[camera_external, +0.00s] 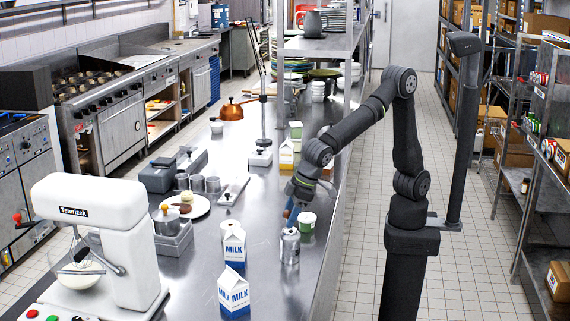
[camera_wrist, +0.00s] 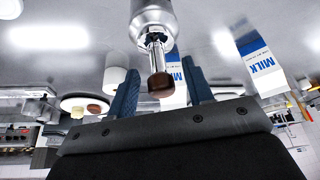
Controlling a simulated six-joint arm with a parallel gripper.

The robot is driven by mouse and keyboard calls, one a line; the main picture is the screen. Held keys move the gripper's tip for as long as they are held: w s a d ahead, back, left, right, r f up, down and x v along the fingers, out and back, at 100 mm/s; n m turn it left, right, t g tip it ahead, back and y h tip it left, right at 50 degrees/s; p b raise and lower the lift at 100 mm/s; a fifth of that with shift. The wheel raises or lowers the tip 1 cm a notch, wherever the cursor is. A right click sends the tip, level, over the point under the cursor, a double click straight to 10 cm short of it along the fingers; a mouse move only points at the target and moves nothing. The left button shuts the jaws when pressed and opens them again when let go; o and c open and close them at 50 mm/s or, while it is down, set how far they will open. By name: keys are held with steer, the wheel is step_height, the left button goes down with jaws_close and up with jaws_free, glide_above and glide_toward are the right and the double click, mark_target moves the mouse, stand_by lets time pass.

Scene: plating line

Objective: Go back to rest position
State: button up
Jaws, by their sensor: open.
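My gripper (camera_external: 291,208) is over the steel counter, just above and beside a silver metal canister (camera_external: 290,247). Its two blue fingers are apart in the wrist view (camera_wrist: 160,72). The canister also shows there (camera_wrist: 152,20), its narrow neck and brown tip pointing into the space between the fingers. The fingers do not visibly touch it; the exact gap is hard to judge. The canister stands upright on the counter. My arm reaches left from its base at the right, bent at the elbow.
Milk cartons (camera_external: 234,245) stand left of the canister, and a green-and-white cup (camera_external: 307,223) stands behind it. A white plate (camera_external: 198,209) with food, a white mixer (camera_external: 105,235) and a copper lamp (camera_external: 232,112) are farther left. A shelf (camera_external: 310,48) rises behind. The aisle at right is clear.

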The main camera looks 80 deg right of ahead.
steer(key=shift+r, duration=1)
